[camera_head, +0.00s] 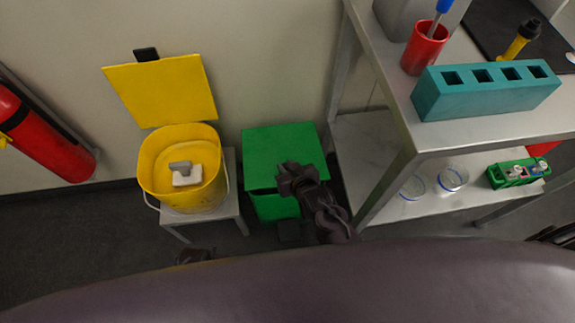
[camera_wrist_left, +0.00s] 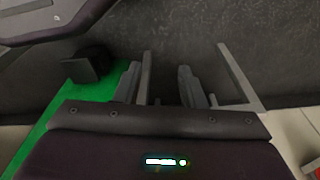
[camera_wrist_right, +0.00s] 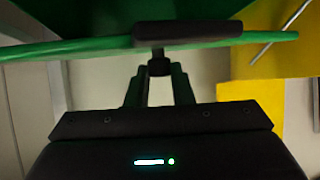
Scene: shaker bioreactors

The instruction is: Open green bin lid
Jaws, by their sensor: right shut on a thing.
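The green bin (camera_head: 272,207) stands on the floor with its green lid (camera_head: 284,150) on top. A dark gap shows between the lid's front edge and the bin, so the lid looks slightly raised. My right gripper (camera_head: 290,178) is at the lid's front edge. In the right wrist view its fingers (camera_wrist_right: 158,75) are shut on the black lid handle (camera_wrist_right: 187,33), and the lid (camera_wrist_right: 75,48) shows nearly edge-on. My left gripper (camera_wrist_left: 170,80) is open and empty above the floor, near the bin's green side (camera_wrist_left: 60,110) and a black block (camera_wrist_left: 88,65).
A yellow bucket (camera_head: 150,175) with its lid up stands on a small stand left of the green bin. A metal shelf table (camera_head: 405,165) stands close on the right, holding a teal rack (camera_head: 480,100). A red extinguisher (camera_head: 45,135) is at the far left.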

